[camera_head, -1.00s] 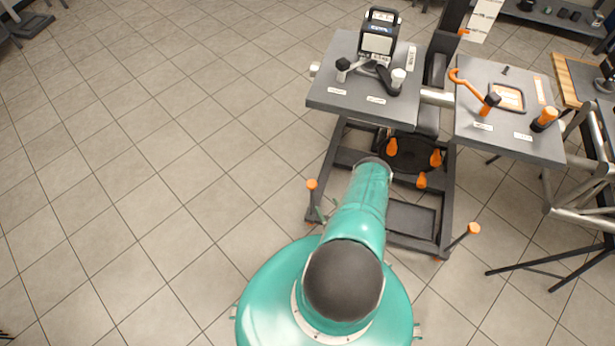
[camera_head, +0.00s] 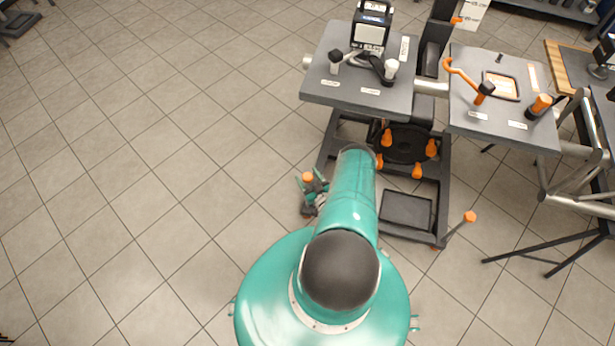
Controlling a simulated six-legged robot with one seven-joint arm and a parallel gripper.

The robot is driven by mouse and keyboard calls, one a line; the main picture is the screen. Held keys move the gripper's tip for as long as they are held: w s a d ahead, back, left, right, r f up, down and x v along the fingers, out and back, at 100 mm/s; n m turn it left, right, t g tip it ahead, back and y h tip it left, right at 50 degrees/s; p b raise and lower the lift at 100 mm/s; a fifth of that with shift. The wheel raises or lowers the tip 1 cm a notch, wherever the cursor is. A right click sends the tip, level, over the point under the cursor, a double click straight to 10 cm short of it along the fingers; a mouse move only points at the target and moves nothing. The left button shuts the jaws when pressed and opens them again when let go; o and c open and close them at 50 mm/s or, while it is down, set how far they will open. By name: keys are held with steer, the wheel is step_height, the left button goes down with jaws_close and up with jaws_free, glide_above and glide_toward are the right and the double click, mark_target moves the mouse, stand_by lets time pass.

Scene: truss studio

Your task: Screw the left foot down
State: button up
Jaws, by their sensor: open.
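The left foot's orange knob (camera_head: 307,176) shows at the front left corner of the dark wheeled frame, low near the floor. My gripper (camera_head: 311,184) is open at this knob, with its green fingertips to the left and right of it. I cannot tell whether they touch it. My arm and the gripper hide the foot's rod and the nearby frame corner. The right foot (camera_head: 470,216) has an orange knob on a dark tilted rod at the front right corner, apart from my gripper.
Above the frame stand a left grey tray table (camera_head: 330,92) with a black device (camera_head: 370,30) and a right grey tray table (camera_head: 470,125) with orange tools. Several orange knobs surround a dark round plate (camera_head: 408,143) beneath. A tripod stands at right.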

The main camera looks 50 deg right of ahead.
steer(key=shift+w, duration=0.25)
steer(key=c, duration=1)
steer(key=shift+o, duration=0.2)
